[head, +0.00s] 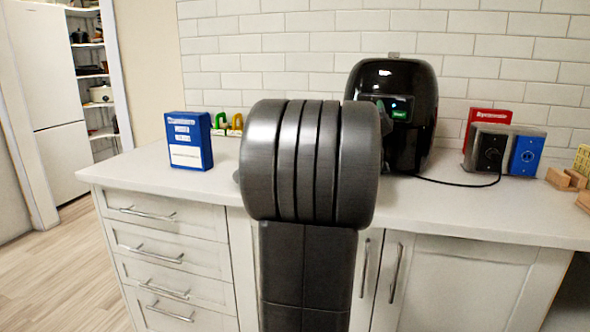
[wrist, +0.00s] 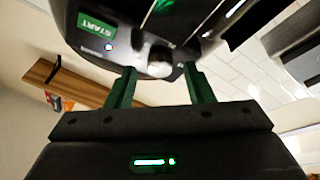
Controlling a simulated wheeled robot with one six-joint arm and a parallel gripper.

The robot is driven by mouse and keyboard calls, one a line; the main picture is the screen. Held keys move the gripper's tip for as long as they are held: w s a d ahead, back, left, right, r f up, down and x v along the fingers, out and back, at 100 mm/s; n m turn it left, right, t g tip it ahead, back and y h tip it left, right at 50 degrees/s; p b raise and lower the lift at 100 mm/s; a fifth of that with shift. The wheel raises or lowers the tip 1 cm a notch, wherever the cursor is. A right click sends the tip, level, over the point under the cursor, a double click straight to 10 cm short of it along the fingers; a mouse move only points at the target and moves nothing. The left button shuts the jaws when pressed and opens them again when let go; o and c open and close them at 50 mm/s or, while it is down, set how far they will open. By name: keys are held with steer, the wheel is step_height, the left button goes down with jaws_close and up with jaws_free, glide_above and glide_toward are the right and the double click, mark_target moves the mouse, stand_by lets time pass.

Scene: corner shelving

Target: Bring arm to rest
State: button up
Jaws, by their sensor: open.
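My gripper (wrist: 160,76) shows in the wrist view with its two green fingers apart. A pale rounded knob-like part of the black appliance (wrist: 125,18) lies in line with the gap between them; I cannot tell whether they touch it. A green START label (wrist: 96,27) is on the appliance face. In the head view the black appliance (head: 415,75) stands on the counter against the tiled wall, with a lit green display. My thick dark arm fills the middle of the head view and hides my gripper and part of the appliance.
A blue box (head: 188,141) stands on the white counter (head: 135,170) at left. Small green and orange items (head: 228,124) are behind it. A red box (head: 488,117), grey-and-blue panel devices (head: 525,155) and wooden blocks (head: 568,180) are at right. A black cable crosses the counter.

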steer(key=v, duration=0.9)
steer(key=shift+s, duration=0.3)
steer(key=shift+a, duration=0.1)
steer(key=shift+a, duration=0.1)
